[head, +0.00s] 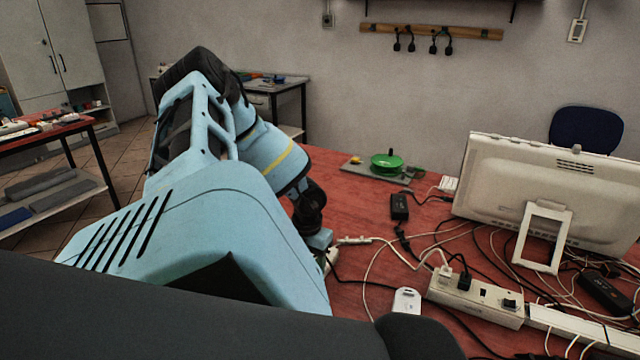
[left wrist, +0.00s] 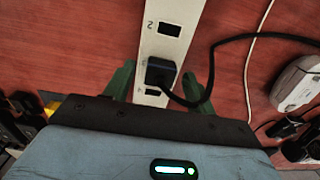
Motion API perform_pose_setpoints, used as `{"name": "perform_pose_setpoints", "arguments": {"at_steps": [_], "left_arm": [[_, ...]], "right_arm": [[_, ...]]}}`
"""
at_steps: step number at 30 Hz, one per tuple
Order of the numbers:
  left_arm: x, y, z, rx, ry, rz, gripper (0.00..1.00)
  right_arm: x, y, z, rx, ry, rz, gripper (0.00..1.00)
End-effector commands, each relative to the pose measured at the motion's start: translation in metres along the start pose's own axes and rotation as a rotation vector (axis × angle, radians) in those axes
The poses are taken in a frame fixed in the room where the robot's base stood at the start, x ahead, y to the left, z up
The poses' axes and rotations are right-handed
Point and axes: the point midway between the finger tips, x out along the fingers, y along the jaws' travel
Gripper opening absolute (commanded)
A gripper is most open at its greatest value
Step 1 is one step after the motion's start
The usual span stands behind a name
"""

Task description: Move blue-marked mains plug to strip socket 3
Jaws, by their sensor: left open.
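In the left wrist view, a white socket strip (left wrist: 164,45) runs up the picture over the red table, with a "2" printed beside one empty socket. A black plug (left wrist: 160,73) sits on the strip, its black cable leaving to the right. My left gripper (left wrist: 160,86) is open, its green fingers apart on either side of the strip and plug. I see no blue mark on the plug. In the head view, a white strip (head: 476,302) holds a black plug (head: 464,282) and a white plug (head: 445,272). My left arm hides most of its gripper there. My right gripper is not visible.
Loose black and white cables cross the red table (head: 350,210). A monitor (head: 550,190) stands at the right. A black power brick (head: 399,206), a green spool (head: 386,162) and a white device (head: 407,300) lie on the table. The back left of the table is mostly clear.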

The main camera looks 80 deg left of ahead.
Motion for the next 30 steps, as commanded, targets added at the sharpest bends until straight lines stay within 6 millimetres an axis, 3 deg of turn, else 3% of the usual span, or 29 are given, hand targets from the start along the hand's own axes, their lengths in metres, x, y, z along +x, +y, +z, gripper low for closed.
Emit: {"name": "perform_pose_setpoints", "arguments": {"at_steps": [6,12,30], "left_arm": [[-0.038,0.001,0.001,-0.002,-0.004,0.002,0.56],[-0.063,0.001,0.0,-0.001,-0.002,0.001,0.56],[-0.071,0.0,0.0,0.0,-0.001,0.0,0.56]], "right_arm": [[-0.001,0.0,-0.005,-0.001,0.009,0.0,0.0],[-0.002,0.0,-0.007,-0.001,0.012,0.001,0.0],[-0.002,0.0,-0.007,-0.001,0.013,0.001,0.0]]}}
